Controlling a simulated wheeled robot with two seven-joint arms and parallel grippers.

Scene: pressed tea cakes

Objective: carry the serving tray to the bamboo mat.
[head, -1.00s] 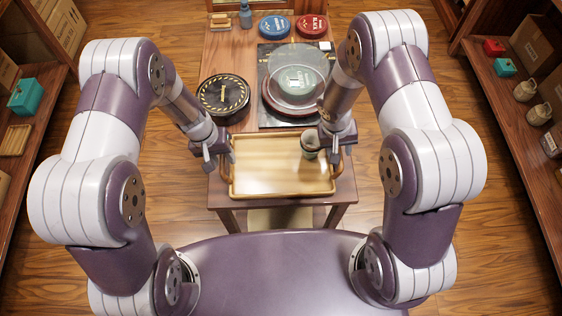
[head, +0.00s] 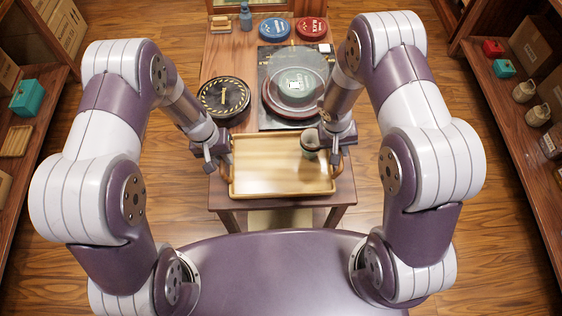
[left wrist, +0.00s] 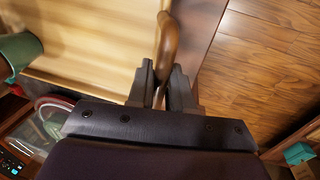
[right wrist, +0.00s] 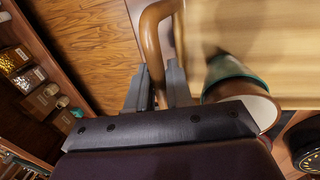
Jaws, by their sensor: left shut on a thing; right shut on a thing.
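The wooden serving tray (head: 282,194) is level at the near part of the table in the head view; whether it touches the tabletop I cannot tell. My left gripper (head: 216,158) is shut on its left handle, seen in the left wrist view (left wrist: 166,35). My right gripper (head: 336,153) is shut on its right handle, seen in the right wrist view (right wrist: 152,45). A green cup (head: 310,141) stands at the tray's back right, beside my right gripper, which partly hides it. I cannot make out a bamboo mat.
Blue (head: 275,28) and red (head: 311,28) discs lie at the back. Shelves stand on both sides.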

